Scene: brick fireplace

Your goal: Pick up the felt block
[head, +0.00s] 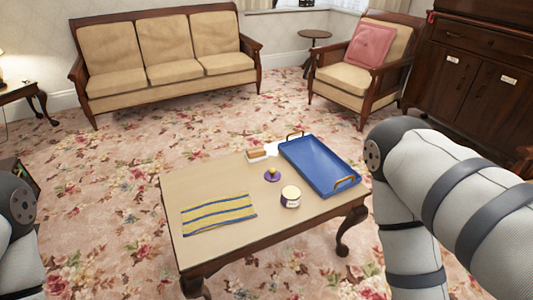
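A small block (257,155) with an orange-brown top and a pale lower part lies near the far edge of the low wooden table (215,262). It looks like the felt block, though it is small in the head view. It sits just left of the blue tray's far corner, with a white patch beside it. My arms show at the left and right edges of the view. Neither gripper is in view.
A blue tray (322,168) with gold handles stands at the table's right end. A purple disc (272,176) with a yellow knob, a white jar (291,197) and a striped cloth (219,214) share the tabletop. The tabletop's far left is bare.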

